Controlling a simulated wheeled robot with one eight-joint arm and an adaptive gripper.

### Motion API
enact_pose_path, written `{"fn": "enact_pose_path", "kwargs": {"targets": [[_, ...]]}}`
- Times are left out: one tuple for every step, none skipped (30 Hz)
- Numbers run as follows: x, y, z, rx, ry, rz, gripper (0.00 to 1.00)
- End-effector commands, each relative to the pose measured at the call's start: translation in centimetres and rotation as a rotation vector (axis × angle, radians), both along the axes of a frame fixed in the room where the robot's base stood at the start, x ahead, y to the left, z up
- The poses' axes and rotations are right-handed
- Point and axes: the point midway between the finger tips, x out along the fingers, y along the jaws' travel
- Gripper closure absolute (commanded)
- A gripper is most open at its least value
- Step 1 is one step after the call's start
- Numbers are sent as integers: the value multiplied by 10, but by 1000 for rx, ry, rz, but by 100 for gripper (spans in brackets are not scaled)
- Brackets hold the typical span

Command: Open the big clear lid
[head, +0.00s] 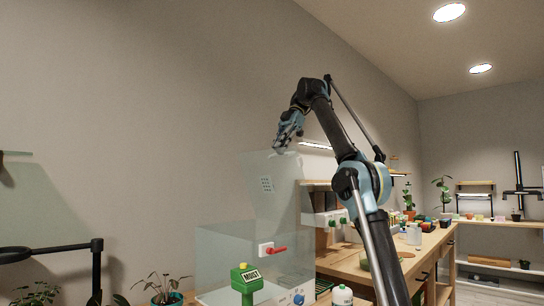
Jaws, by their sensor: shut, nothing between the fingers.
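The big clear lid (281,190) stands raised, close to upright, at the back of a clear box (225,250). A small dotted patch (265,184) shows on it. My gripper (279,150) is shut and empty at the lid's upper edge. I cannot tell whether it touches the lid.
A wooden bench (360,268) with several pots and a white bottle (342,295) lies to the right. The air above the lid, by the wall, is free.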

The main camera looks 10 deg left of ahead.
Motion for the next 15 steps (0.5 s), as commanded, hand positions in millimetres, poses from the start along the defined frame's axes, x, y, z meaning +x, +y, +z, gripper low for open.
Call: {"fn": "enact_pose_path", "kwargs": {"targets": [[7,-6,1,13,19,-4,100],[9,-8,2,23,33,-4,100],[12,-12,3,35,48,-4,100],[14,-14,4,42,58,-4,100],[16,-16,4,50,70,-4,100],[19,-18,5,58,81,-4,100],[21,-20,6,65,89,-3,100],[22,-22,6,71,97,-3,100],[24,-24,6,77,105,-3,100],[26,-25,7,81,111,-3,100],[27,-26,7,84,116,-3,100],[28,-27,7,88,122,-2,100],[29,-28,7,91,126,-2,100],[30,-29,8,93,129,-2,100],[30,-29,8,96,131,-3,100]]}}
